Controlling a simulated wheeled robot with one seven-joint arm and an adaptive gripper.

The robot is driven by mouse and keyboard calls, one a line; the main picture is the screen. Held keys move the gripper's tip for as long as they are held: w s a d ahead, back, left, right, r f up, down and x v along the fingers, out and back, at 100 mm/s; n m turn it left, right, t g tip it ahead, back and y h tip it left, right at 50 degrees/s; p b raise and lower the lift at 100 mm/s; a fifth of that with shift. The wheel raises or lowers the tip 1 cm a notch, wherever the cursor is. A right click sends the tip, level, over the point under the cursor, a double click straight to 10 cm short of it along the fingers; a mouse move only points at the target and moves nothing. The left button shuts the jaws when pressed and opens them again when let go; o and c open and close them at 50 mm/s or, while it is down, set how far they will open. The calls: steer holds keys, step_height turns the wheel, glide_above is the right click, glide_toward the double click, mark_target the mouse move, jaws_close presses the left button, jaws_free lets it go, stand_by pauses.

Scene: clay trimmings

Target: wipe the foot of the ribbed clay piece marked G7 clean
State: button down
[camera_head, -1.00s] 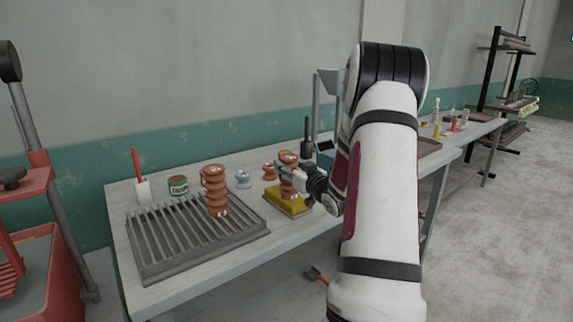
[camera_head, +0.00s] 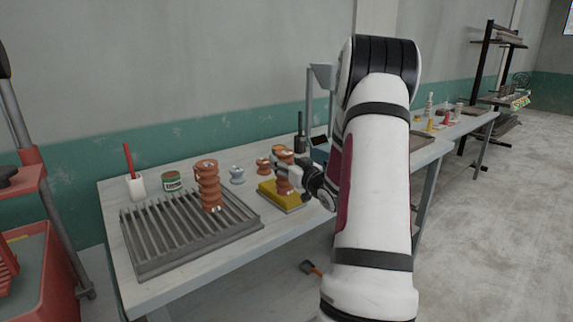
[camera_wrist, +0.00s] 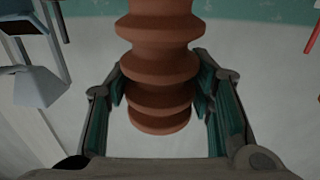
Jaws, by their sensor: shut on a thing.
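A ribbed reddish-brown clay piece (camera_head: 283,183) stands upright in my gripper (camera_head: 289,172). The wrist view shows the same clay piece (camera_wrist: 158,68) between both fingers of my gripper (camera_wrist: 160,88), which are shut on it. Its lower end is over a yellow sponge-like block (camera_head: 268,194) on the table; I cannot tell whether it touches. A second ribbed clay piece (camera_head: 208,187) stands upright on a grey slatted rack (camera_head: 143,262) to the left. No G7 mark is legible on either piece, and the foot of the held one is not clearly seen.
A dark post (camera_head: 301,135) rises behind my gripper. Bare table lies in front of the block.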

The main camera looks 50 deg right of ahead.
steer(key=a+b+x, duration=0.1)
steer(key=x, duration=0.5)
steer(key=shift+w, duration=0.4)
stand_by(0.3)
steer(key=d+p+v, duration=0.1)
steer(key=p+v, duration=0.1)
steer(key=v, duration=0.6)
steer(key=shift+s, duration=0.2)
stand_by(0.8)
steer(key=shift+d+f, duration=0.1)
steer(key=a+b+x, duration=0.1)
steer(key=b+x, duration=0.1)
steer(key=x, duration=0.6)
steer(key=shift+w, duration=0.25)
stand_by(0.6)
stand_by(0.3)
step_height(320, 180, up, 7)
steer(key=p, duration=0.4)
stand_by(0.6)
steer(key=shift+s, duration=0.15)
stand_by(0.4)
